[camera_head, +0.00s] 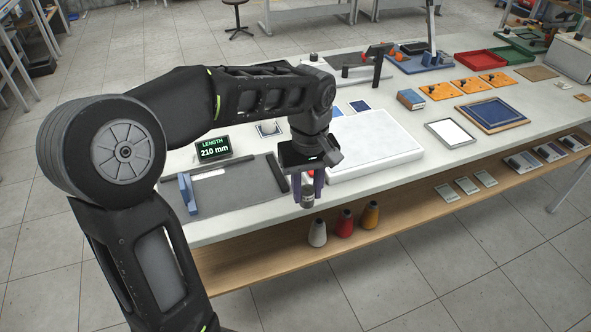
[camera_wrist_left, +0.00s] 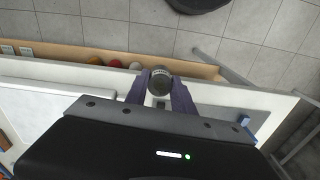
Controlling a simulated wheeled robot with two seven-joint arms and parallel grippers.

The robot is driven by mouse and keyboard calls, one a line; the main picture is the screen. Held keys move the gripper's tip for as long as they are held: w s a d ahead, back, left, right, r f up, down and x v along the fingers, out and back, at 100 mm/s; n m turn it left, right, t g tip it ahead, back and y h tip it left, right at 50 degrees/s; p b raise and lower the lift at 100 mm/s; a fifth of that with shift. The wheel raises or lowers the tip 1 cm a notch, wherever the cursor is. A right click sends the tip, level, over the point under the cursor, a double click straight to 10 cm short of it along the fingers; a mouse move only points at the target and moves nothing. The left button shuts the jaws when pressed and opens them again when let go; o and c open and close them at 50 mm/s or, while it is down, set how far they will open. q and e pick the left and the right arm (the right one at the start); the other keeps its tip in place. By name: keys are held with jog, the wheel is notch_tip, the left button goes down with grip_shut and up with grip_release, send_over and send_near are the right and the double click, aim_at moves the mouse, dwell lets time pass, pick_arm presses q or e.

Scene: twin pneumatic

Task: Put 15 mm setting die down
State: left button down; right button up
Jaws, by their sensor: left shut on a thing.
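My left gripper (camera_head: 308,186) is shut on a small dark cylindrical die (camera_head: 307,198) and holds it upright at the table's front edge. In the left wrist view the die (camera_wrist_left: 160,80) sits between the two purple fingertips of the left gripper (camera_wrist_left: 160,88), with light markings on its rim. From these views I cannot tell whether the die touches anything below. The white table (camera_head: 240,226) runs beneath the arm. My right gripper does not show in either view.
A display (camera_head: 213,148) reads "LENGTH 210 mm". A white slab (camera_head: 372,146) lies to the right. White, red and yellow cones (camera_head: 345,223) stand on the lower wooden shelf.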

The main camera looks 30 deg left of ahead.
pick_arm(q)
jog(key=w+d+f+m, duration=0.2)
jog(key=d+f+m, duration=0.2)
jog(key=f, duration=0.7)
jog(key=w+d+f+m, duration=0.3)
jog(key=d+f+m, duration=0.2)
jog(key=f, duration=0.6)
jog(key=shift+f+m, duration=0.15)
jog(key=shift+m, duration=0.35)
